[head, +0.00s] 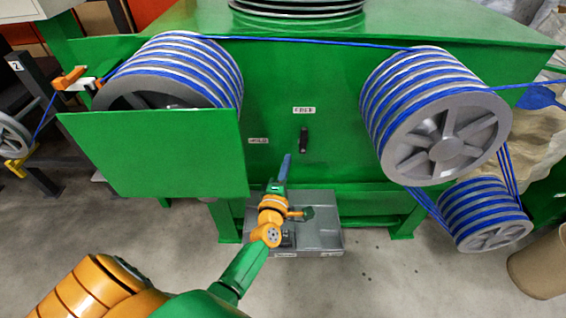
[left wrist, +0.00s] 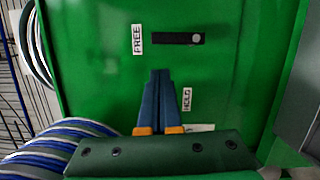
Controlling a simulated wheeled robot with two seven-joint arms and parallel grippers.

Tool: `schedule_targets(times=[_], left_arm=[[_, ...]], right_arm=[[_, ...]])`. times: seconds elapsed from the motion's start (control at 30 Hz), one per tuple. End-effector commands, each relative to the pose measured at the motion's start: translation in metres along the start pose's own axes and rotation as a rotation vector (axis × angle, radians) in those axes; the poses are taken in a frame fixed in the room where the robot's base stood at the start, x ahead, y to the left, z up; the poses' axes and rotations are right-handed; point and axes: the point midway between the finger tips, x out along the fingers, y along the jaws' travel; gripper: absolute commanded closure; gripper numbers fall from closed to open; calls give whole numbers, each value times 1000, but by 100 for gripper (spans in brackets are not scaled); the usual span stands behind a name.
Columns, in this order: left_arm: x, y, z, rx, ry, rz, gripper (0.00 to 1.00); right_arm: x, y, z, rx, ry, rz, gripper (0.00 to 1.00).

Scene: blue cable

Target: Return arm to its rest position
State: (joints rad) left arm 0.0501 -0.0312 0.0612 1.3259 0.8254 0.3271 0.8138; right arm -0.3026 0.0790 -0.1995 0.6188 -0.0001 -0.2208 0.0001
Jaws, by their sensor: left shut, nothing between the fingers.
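My left gripper (head: 286,168) is in front of the green machine's front panel (head: 330,150), below and left of a small black lever (head: 303,139). Its blue fingers are together and empty. In the left wrist view the closed fingers (left wrist: 159,74) point at the panel, between the white FREE label (left wrist: 137,40) and the HOLD label (left wrist: 187,98). The black lever also shows there (left wrist: 178,39), beyond the fingertips, and looks apart from them. My left arm (head: 240,270) comes in from the lower left. My right gripper is not in view.
Blue cable winds on a large left drum (head: 190,60), a right drum (head: 440,120) and a smaller lower drum (head: 485,215). A green plate (head: 155,155) stands before the left drum. A grey box (head: 320,235) sits below my gripper. A brown barrel (head: 540,265) stands right.

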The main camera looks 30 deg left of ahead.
Motion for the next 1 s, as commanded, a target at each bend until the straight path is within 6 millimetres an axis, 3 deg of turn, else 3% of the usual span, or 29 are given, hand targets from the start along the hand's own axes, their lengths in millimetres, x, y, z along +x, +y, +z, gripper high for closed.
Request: schedule_targets(times=[0.43, 0.53, 0.63, 0.73, 0.87, 1.0], left_arm=[[0, 0, 2, 6, -7, -2, 100], [-11, -5, 24, 134, -134, -50, 100], [-49, -24, 66, 468, -414, -159, 100], [-99, -49, 82, 800, -659, -271, 100], [-153, -71, 75, 1112, -876, -392, 100], [-202, -81, 52, 1364, -1049, -514, 100]], right_arm=[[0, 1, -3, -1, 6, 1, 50], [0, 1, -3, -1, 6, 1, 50], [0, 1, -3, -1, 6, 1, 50], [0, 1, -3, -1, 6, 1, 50], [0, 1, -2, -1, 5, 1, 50], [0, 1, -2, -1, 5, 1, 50]])
